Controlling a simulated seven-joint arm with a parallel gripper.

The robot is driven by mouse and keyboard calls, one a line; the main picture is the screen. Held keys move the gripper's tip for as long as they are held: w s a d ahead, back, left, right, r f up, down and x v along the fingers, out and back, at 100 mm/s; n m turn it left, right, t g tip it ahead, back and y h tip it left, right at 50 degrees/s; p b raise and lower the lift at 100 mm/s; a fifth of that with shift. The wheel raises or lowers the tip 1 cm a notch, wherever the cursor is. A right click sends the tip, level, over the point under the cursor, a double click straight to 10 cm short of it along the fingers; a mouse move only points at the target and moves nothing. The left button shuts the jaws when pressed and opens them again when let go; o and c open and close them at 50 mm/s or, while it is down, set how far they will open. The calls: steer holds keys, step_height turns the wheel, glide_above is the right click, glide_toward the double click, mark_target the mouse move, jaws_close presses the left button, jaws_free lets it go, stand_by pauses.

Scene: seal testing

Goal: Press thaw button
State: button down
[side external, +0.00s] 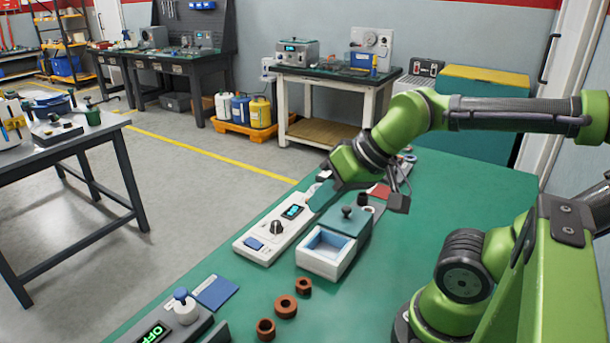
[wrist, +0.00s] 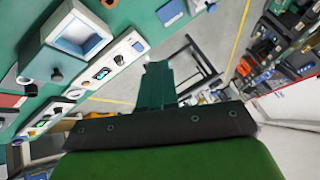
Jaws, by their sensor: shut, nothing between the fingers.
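A long white panel (side external: 262,244) lies on the green bench, with a blue button (side external: 254,244) at its near end, a black knob (side external: 276,228) and a lit display (side external: 292,211). In the wrist view, the blue button (wrist: 138,46) and knob (wrist: 118,60) show left of the fingers. No label reading thaw is legible, so I cannot tell which control it is. My gripper (side external: 322,194) is above the panel's far end, shut and empty, and hides part of it. Its dark green fingers (wrist: 157,84) are together in the wrist view.
A white open box (side external: 327,249) with a green lid (side external: 345,220) stands beside the panel. Several brown rings (side external: 286,306) lie nearer. A grey device (side external: 165,335) with a blue-topped knob (side external: 183,300) and OFF display is at the front left, near a blue pad (side external: 215,292). Bench to the right is clear.

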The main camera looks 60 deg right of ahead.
stand_by(0.4)
steer(key=w+d+f+m, duration=0.3)
steer(key=w+d+m, duration=0.3)
steer(key=d, duration=0.3)
steer(key=w+d+f+m+t, duration=0.1)
steer(key=w+d+f+m, duration=0.3)
steer(key=w+d+m, duration=0.2)
steer(key=w+d+f+m, duration=0.3)
steer(key=w+d+m, duration=0.4)
steer(key=d, duration=0.7)
steer(key=shift+f+m+t, duration=0.4)
steer(key=shift+m, duration=0.5)
steer(key=shift+f, duration=4.45)
steer(key=shift+f, duration=0.15)
